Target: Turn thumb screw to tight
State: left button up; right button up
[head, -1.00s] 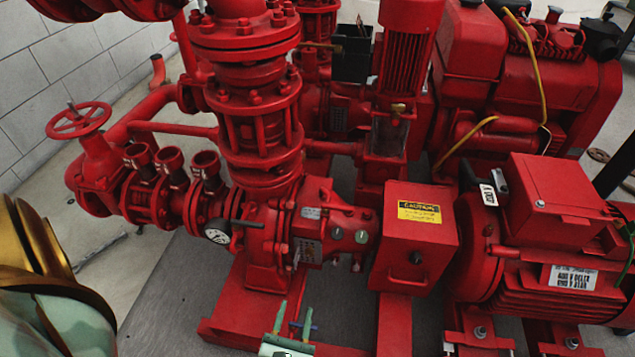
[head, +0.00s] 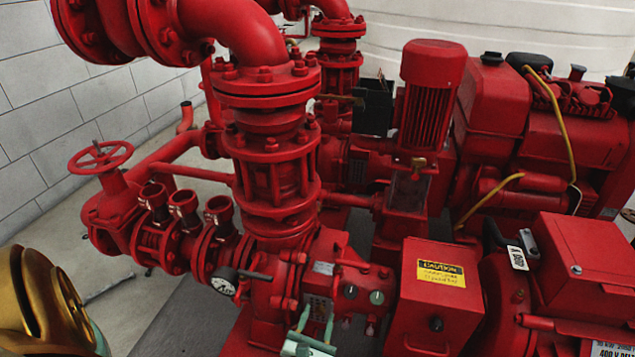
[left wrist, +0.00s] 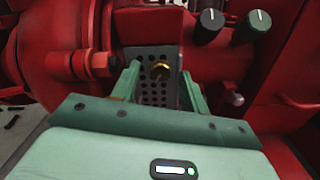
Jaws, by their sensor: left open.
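My left gripper (left wrist: 160,84) is open, with one green finger on each side of the screw in the picture. I cannot tell whether either finger touches it. In the head view the left gripper (head: 316,320) is low in the middle, in front of the perforated plate (head: 317,306). The screw cannot be made out there. My right gripper is not in view.
Two dark knobs (left wrist: 209,24) (left wrist: 257,24) sit above right of the plate. A red bolt fitting (left wrist: 95,63) juts out at left.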

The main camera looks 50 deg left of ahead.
pick_arm(q)
grip_shut()
